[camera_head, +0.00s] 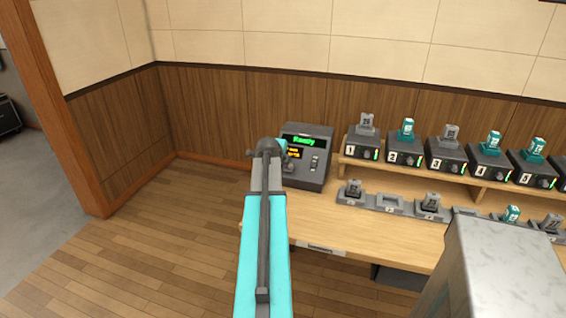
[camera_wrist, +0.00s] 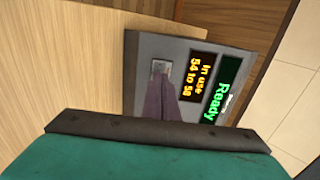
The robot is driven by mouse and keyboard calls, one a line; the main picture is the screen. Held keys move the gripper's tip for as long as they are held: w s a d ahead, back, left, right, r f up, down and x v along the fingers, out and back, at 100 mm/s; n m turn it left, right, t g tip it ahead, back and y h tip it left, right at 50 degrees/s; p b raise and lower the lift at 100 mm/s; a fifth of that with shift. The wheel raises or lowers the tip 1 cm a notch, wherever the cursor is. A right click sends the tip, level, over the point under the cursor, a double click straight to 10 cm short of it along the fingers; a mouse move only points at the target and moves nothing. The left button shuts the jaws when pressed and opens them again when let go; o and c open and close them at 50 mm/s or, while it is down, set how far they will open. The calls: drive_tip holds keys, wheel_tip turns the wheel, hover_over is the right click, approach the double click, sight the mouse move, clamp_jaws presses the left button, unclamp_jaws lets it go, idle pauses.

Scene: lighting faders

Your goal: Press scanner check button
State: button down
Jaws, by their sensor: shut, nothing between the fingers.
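The scanner (camera_head: 318,170) is a grey box at the left end of the wooden bench, with a green "Ready" display and a smaller amber one. In the wrist view its grey face (camera_wrist: 150,50) shows tilted, with "Ready" and "In use 54 to 58". A small pale square control (camera_wrist: 160,66) sits on this face. I cannot read any label that marks it as the check button. My gripper (camera_wrist: 161,82) is shut and empty, its fingertips over the scanner face beside this control. Whether they touch is unclear. In the head view my arm hides the gripper and the scanner's left part.
Several numbered dark units (camera_head: 404,151) holding grey or teal pieces stand on a raised shelf (camera_head: 420,171) right of the scanner. A lower row of grey holders (camera_head: 390,204) lies on the bench (camera_head: 345,232). Open floor (camera_head: 150,240) is at left.

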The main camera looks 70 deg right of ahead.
drive_tip(key=shift+d+f, duration=0.45)
drive_tip(key=shift+f, duration=0.05)
drive_tip(key=shift+d+f+b, duration=0.5)
drive_tip(key=shift+b, duration=0.4)
drive_tip(key=shift+a+r, duration=0.15)
drive_tip(key=shift+r, duration=0.05)
drive_tip(key=v, duration=1.4)
drive_tip(key=shift+b, duration=0.35)
